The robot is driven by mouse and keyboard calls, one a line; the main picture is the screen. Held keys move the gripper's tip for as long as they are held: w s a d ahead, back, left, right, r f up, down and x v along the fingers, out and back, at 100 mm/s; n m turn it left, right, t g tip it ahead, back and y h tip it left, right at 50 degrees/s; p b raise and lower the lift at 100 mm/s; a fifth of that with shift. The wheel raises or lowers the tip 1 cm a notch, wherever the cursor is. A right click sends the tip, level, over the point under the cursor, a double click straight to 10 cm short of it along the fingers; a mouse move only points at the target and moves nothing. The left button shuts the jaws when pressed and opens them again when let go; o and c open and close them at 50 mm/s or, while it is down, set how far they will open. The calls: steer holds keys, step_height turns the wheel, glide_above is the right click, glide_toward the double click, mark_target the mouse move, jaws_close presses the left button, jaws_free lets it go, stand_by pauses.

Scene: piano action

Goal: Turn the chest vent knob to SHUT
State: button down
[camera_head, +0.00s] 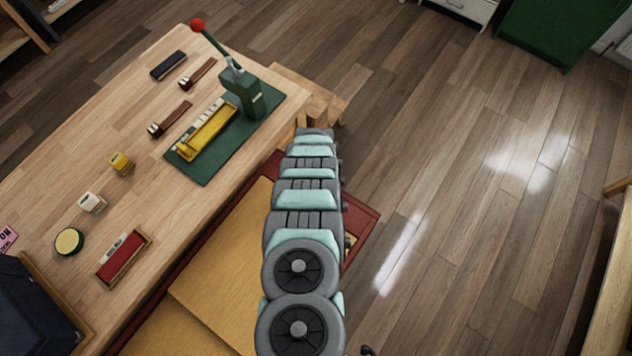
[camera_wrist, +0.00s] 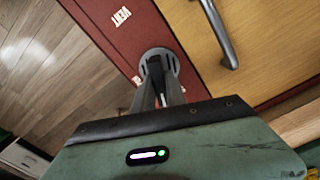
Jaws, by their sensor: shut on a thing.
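The vent knob (camera_wrist: 154,66) is dark and sits on a round grey plate (camera_wrist: 173,62) on the chest's red frame (camera_wrist: 186,30) in the wrist view. My gripper (camera_wrist: 157,82) is shut on the knob, its narrow grey fingers on either side. White VENT lettering (camera_wrist: 121,19) shows on the red frame beyond the knob. Small white marks lie near the plate, partly hidden and too small to read, so I cannot tell the knob's setting. In the head view my arm covers the knob and gripper; the red chest edge (camera_head: 366,212) shows beside it.
A curved metal handle (camera_wrist: 218,36) stands on the chest's tan panel close to the knob. In the head view a wooden workbench (camera_head: 110,215) runs along the left, with a green press (camera_head: 245,97) and small items. Open wood floor (camera_head: 470,200) lies to the right.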

steer(key=shift+s+n, duration=0.1)
steer(key=shift+n, duration=2.1)
steer(key=shift+a, duration=0.1)
steer(key=c, duration=1.4)
jaws_free()
steer(key=shift+o, duration=0.2)
steer(key=shift+r, duration=0.15)
step_height(320, 180, up, 10)
steer(key=shift+r, duration=0.25)
